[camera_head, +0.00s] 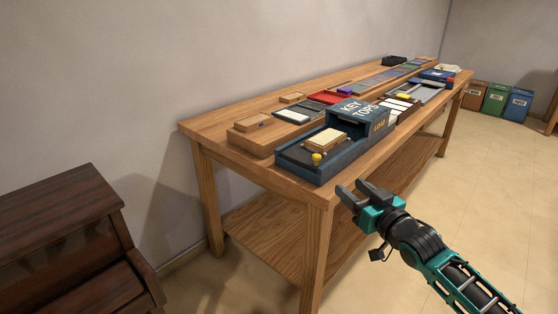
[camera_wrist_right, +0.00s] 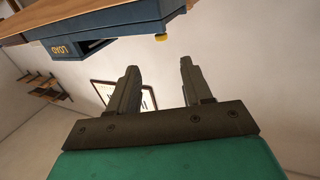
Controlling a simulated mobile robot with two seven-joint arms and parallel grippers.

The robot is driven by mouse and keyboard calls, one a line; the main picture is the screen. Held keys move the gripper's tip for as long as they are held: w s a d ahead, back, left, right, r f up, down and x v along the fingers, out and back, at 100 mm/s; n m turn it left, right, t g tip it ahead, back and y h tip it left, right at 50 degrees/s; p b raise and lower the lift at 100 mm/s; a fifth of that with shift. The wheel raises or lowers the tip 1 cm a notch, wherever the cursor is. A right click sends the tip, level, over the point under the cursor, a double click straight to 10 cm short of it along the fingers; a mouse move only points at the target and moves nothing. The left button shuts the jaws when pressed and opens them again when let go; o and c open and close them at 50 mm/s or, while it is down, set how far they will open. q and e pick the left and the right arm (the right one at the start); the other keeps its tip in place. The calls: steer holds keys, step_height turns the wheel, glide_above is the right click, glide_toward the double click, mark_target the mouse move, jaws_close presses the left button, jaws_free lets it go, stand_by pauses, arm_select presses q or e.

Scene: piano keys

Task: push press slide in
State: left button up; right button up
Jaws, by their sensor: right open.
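A dark blue box labelled KEY TOPS (camera_head: 359,113) stands on the near end of the wooden workbench, with LOAD marked on its side. A blue tray (camera_head: 300,167) extends from it toward the near end. In the tray lies a wooden block with a pale top (camera_head: 327,139), with a yellow knob (camera_head: 316,158) beside it. My right gripper (camera_head: 355,192) is open and empty, in front of the bench's near corner and apart from the tray. In the right wrist view the blue box (camera_wrist_right: 95,30) and yellow knob (camera_wrist_right: 161,37) show beyond the open fingers (camera_wrist_right: 157,78). My left gripper is not in view.
The wooden workbench (camera_head: 205,127) holds a red tray (camera_head: 328,97), small wooden boxes and several other items along its length. A lower shelf (camera_head: 265,228) runs beneath. A dark wooden piano-like cabinet (camera_head: 62,215) stands at left. The floor (camera_head: 500,190) at right is open; bins (camera_head: 496,98) stand far back.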

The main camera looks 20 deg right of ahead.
mark_target(319, 157)
steer(key=w+b, duration=0.1)
steer(key=w, duration=0.8)
steer(key=w+b, duration=0.1)
steer(key=w, duration=0.3)
steer(key=shift+w+r+b, duration=0.3)
steer(key=shift+w+r, duration=0.1)
steer(key=shift+a, duration=0.1)
jaws_close()
